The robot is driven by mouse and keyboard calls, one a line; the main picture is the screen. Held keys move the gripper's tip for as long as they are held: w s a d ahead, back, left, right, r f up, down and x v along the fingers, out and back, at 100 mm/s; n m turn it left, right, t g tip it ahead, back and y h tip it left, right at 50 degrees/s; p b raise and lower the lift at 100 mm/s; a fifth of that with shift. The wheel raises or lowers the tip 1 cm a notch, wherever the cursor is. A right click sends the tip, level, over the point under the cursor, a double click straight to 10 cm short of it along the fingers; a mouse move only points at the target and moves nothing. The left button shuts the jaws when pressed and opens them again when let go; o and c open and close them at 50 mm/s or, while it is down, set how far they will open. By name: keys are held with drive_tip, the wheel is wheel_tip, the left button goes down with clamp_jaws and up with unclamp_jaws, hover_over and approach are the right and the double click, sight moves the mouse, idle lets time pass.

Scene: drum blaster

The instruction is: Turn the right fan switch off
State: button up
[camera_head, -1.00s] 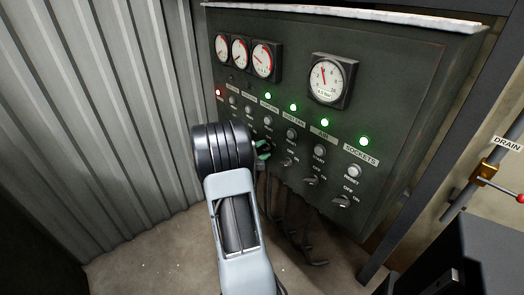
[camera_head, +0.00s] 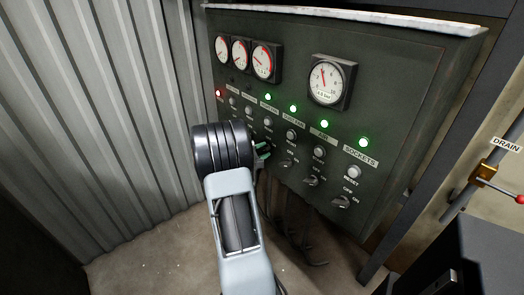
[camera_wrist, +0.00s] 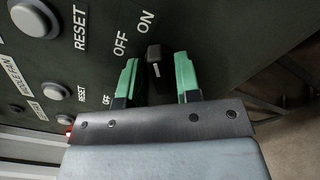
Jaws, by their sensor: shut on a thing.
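The dark grey control panel (camera_head: 400,75) fills the middle and right of the head view, with a row of rotary switches along its lower part. My gripper (camera_head: 265,151) is at a switch in the middle of that row, and my wrist hides part of the panel's left side. In the wrist view a black switch knob (camera_wrist: 154,58) stands between the green fingertips of my gripper (camera_wrist: 157,72), which is shut on it. OFF and ON are printed beside the knob, ON close to its far end. The label of this switch cannot be read clearly.
Other switches, such as the one under SOCKETS (camera_head: 341,202), stand to the right with reset buttons (camera_head: 354,171) above. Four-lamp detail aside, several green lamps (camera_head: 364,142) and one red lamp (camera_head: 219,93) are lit. A corrugated wall (camera_head: 110,110) is at left.

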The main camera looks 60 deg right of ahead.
drive_tip(key=n+p, duration=0.3)
drive_tip(key=n, duration=0.3)
drive_tip(key=shift+r, duration=0.15)
drive_tip(key=shift+n+p, duration=1.45)
drive_tip(key=shift+n, duration=0.95)
drive_tip(key=o, duration=0.6)
drive_tip(key=v, duration=1.4)
